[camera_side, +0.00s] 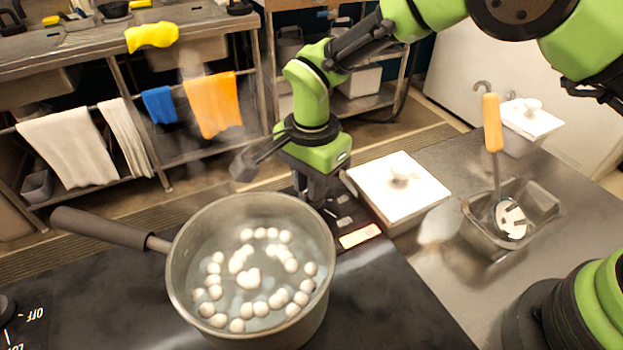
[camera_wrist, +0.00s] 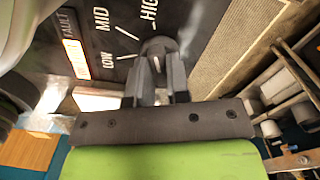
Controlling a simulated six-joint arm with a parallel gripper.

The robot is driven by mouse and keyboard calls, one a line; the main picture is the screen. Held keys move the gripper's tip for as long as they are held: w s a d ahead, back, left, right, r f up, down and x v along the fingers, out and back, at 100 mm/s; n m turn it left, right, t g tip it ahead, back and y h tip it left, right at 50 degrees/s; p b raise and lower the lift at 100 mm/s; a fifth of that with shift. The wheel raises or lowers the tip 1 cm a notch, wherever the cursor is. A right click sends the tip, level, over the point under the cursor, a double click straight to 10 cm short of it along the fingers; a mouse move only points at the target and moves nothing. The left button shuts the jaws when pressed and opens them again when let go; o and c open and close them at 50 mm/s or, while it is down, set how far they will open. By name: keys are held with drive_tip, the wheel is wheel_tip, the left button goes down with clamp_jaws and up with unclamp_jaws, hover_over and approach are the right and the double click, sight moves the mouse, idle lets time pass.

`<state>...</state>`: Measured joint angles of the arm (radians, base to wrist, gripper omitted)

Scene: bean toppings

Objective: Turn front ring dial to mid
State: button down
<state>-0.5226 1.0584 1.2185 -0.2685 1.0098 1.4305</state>
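The dark front ring dial (camera_wrist: 157,46) sits on the black panel in the wrist view, with a short white mark on it. Printed labels LOW, MID and HIGH with white ticks lie to its left and above. My gripper (camera_wrist: 158,84) reaches down at the dial. Its two dark fingers stand apart, one on each side of the dial's near part. I cannot tell whether they press on it. In the side view my gripper (camera_side: 316,194) points down at the cooktop behind the pot, and the dial is not clearly visible there.
A grey pot (camera_side: 178,275) with water and several white balls stands on the cooktop close to my gripper. A white-lidded container (camera_side: 425,196) is to the right. A metal bin (camera_side: 545,203) holds a slotted ladle (camera_side: 493,125).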

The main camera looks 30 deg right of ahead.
drive_tip(key=shift+n, duration=0.3)
drive_tip(key=n, duration=0.4)
drive_tip(key=shift+n, duration=2.1)
drive_tip(key=c, duration=1.1)
unclamp_jaws()
drive_tip(key=shift+r, duration=0.15)
wheel_tip(320, 180, up, 10)
drive_tip(key=shift+f, duration=0.1)
